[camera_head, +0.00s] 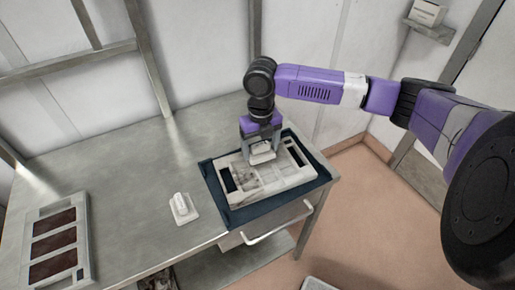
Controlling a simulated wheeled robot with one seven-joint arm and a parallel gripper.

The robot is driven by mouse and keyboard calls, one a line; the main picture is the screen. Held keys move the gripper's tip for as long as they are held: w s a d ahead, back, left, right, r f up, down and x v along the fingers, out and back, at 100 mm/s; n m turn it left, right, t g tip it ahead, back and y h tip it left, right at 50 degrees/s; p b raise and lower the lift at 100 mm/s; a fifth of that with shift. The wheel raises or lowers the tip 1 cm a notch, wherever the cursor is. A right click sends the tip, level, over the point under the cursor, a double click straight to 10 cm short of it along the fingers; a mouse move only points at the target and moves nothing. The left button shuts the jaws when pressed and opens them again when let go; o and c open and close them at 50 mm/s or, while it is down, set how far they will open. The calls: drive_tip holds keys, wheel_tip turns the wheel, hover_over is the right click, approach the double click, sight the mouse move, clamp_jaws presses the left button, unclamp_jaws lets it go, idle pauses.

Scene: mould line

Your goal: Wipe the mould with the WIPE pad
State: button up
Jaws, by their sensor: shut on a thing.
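The mould (285,181) is a pale, worn rectangular block with dark recesses. It lies on a dark blue mat or tray (230,214) at the right end of the metal table. My gripper (261,149) points down over the back left part of the mould. It is shut on a small pale pad (262,156), which is at or just above the mould's surface; I cannot tell if they touch. No label on the held pad can be read. A second pale block with a raised grip (183,208) sits on the table, left of the mat.
A pale frame with several dark red-brown panels (52,243) lies at the table's left front. A handle (279,222) juts from the table's front. Walls stand behind.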

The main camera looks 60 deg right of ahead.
drive_tip(key=shift+s+d, duration=0.8)
drive_tip(key=shift+d, duration=0.2)
drive_tip(key=shift+d+f, duration=0.1)
drive_tip(key=shift+s+d+f+b, duration=0.1)
drive_tip(key=shift+s+d+b, duration=0.3)
drive_tip(key=shift+s+d, duration=0.6)
drive_tip(key=shift+w+a+r+p, duration=0.1)
drive_tip(key=shift+w+a+p, duration=0.2)
drive_tip(key=shift+w+a, duration=0.8)
drive_tip(key=shift+w+a+r+p, duration=0.1)
drive_tip(key=shift+w+a+p, duration=0.15)
drive_tip(key=shift+w+a, duration=0.8)
drive_tip(key=shift+w+a+f, duration=0.1)
drive_tip(key=shift+w+a, duration=0.45)
drive_tip(key=shift+a, duration=0.3)
drive_tip(key=shift+w+a+f, duration=0.1)
drive_tip(key=shift+w+a, duration=0.5)
drive_tip(key=shift+a, duration=0.3)
drive_tip(key=shift+w+a+f, duration=0.1)
drive_tip(key=shift+w+a, duration=0.45)
drive_tip(key=shift+a, duration=0.3)
